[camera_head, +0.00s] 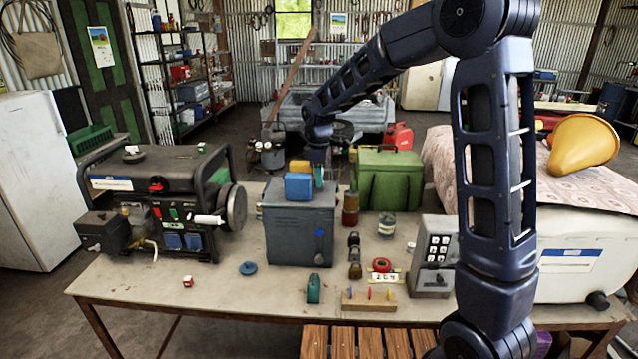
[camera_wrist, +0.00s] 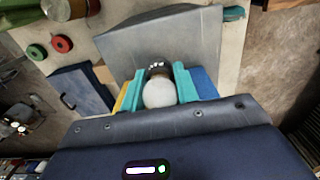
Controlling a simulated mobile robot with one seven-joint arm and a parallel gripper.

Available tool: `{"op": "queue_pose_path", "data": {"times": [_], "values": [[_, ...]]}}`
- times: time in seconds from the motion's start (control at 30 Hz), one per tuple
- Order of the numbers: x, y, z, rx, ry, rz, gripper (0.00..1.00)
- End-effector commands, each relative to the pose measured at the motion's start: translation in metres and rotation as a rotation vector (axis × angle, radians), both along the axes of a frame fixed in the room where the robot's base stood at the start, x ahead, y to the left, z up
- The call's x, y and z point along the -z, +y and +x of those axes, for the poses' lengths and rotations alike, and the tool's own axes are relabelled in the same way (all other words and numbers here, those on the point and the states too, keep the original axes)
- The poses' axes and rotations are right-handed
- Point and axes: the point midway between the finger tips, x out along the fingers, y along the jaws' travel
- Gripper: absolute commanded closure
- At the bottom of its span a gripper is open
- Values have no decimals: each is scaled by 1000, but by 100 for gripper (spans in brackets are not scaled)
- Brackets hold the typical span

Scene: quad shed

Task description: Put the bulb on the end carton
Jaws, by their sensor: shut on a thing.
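The bulb (camera_wrist: 159,93) has a round white glass and a metal screw base, which points up in the wrist view. My gripper (camera_wrist: 158,84) is shut on it, with a teal finger on either side. In the head view my gripper (camera_head: 319,172) is above the grey metal box, just behind and right of the small cartons; the bulb is hidden there. A blue carton (camera_head: 298,187) and a yellow carton (camera_head: 300,166) are on that box. In the wrist view, yellow (camera_wrist: 121,101) shows left of the fingers and blue (camera_wrist: 206,86) right. I cannot tell whether the bulb touches a carton.
The grey metal box (camera_head: 300,238) stands on the workbench (camera_head: 225,292). A generator (camera_head: 160,195) is to its left; a green case (camera_head: 389,180) is behind right. The front left bench is mostly clear.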

Motion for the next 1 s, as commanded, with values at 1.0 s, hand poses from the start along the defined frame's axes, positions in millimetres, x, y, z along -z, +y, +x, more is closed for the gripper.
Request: {"op": "queue_pose_path", "data": {"times": [1.0], "values": [[-173, 5, 11, 0, 1, -2, 93]]}}
